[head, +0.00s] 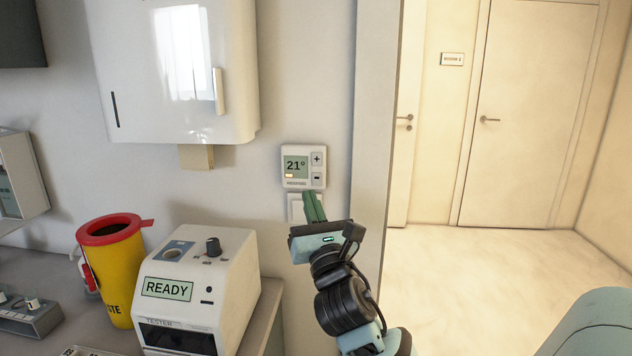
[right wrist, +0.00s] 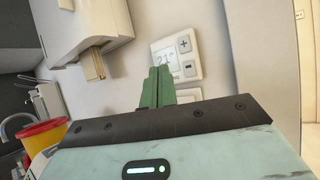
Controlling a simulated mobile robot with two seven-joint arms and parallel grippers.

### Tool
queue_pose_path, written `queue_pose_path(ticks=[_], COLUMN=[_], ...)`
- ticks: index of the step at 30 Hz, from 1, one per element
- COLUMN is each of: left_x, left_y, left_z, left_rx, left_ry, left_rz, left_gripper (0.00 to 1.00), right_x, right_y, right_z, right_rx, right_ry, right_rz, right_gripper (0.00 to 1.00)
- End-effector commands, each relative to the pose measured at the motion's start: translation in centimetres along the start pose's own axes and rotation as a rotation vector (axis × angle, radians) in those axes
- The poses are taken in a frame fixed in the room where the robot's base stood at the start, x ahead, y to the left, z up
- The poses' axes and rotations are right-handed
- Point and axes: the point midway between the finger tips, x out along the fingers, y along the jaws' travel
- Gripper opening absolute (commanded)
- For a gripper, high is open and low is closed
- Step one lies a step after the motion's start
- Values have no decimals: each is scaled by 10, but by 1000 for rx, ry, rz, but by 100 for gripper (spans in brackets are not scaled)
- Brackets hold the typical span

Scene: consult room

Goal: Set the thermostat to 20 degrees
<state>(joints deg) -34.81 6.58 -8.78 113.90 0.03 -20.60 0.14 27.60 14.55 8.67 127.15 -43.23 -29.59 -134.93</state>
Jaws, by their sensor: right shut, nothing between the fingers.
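The thermostat (head: 304,167) is a white wall unit with a display reading 21°, a plus button (head: 318,159) and a minus button (head: 317,178) at its right side. My right gripper (head: 311,196) is shut and empty, its green fingers pointing up just below the thermostat. In the right wrist view the thermostat (right wrist: 189,48) shows just beyond the fingertips (right wrist: 159,70), which overlap its lower left part. The minus button (right wrist: 190,69) is to the right of the fingertips there. I cannot tell whether the fingers touch anything. My left gripper is not in view.
A white light switch (head: 296,208) is partly hidden behind the fingers. A tester (head: 205,270) showing READY and a yellow waste bin (head: 117,270) with a red rim stand on the counter at left. A white dispenser (head: 165,80) hangs above. A door frame (head: 372,120) is at right.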

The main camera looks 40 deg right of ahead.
Motion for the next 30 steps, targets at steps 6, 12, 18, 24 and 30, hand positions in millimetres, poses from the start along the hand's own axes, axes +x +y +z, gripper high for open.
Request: queue_pose_path(ticks=[6,12,18,24,30], left_x=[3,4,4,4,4], left_y=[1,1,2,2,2], left_z=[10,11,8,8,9], left_rx=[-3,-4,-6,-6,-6], left_ry=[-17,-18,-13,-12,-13], left_rz=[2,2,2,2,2], left_gripper=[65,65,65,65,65], right_x=[22,41,53,56,56], right_y=[-12,-22,-29,-30,-30], right_z=[-15,-23,-28,-30,-30], right_rx=[-3,-2,0,2,2], right_ry=[1,1,1,1,1], right_rz=[0,0,-1,0,0], right_gripper=[0,0,0,0,0])
